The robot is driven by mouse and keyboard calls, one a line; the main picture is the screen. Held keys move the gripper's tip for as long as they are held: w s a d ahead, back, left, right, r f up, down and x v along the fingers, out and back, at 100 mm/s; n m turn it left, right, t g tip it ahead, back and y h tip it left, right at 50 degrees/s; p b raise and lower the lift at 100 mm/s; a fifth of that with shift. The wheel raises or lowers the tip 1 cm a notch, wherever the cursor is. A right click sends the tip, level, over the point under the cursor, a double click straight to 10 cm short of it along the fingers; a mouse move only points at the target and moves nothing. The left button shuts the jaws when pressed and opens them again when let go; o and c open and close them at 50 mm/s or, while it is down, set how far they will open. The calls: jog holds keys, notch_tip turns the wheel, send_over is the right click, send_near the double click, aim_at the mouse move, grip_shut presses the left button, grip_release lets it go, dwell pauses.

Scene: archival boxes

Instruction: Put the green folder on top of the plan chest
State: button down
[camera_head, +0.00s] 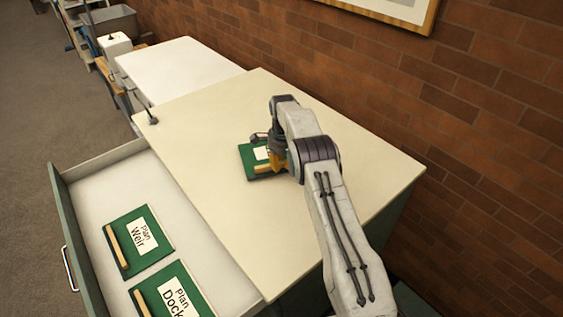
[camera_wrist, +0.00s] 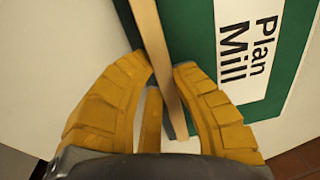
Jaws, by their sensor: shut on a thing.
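A green folder (camera_head: 247,158) with a white label is at the top of the plan chest (camera_head: 215,205), towards the wall side. I cannot tell if it rests flat on the top or hangs slightly above. In the wrist view the label on this green folder (camera_wrist: 198,30) reads "Plan Mill", and a pale wooden strip (camera_wrist: 150,28) runs along its edge. My gripper (camera_head: 277,158) is over the folder's edge. Its yellow fingers (camera_wrist: 163,66) are shut on the wooden strip. My arm hides part of the folder in the head view.
An open drawer (camera_head: 100,160) sticks out at the left of the chest. It holds green folders labelled "Plan Weir" (camera_head: 124,228) and "Plan Dock" (camera_head: 203,299). A white surface (camera_head: 180,65) adjoins the chest's far end. A brick wall (camera_head: 470,120) stands at right. Much of the chest top is clear.

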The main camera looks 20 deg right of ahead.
jog(key=shift+f, duration=0.35)
jog(key=c, duration=1.2)
grip_release()
jog(key=shift+o, duration=0.2)
jog(key=s+a+r+n+t+b, duration=0.15)
jog(key=s+r, duration=0.25)
jog(key=r, duration=0.8)
jog(key=s+r+n+g, duration=0.1)
jog(key=s+r+n, duration=0.25)
jog(key=r, duration=0.85)
jog(key=s+a+r+n+t, duration=0.15)
jog(key=s+r+n, duration=0.35)
jog(key=s, duration=0.5)
jog(key=s+a+f+n, duration=0.1)
jog(key=s+n, duration=0.3)
jog(key=s, duration=0.9)
jog(key=s+f+n+t, duration=0.1)
jog(key=s+f+n, duration=0.3)
jog(key=s, duration=0.9)
jog(key=shift+a+t, duration=0.3)
jog(key=shift+a, duration=0.1)
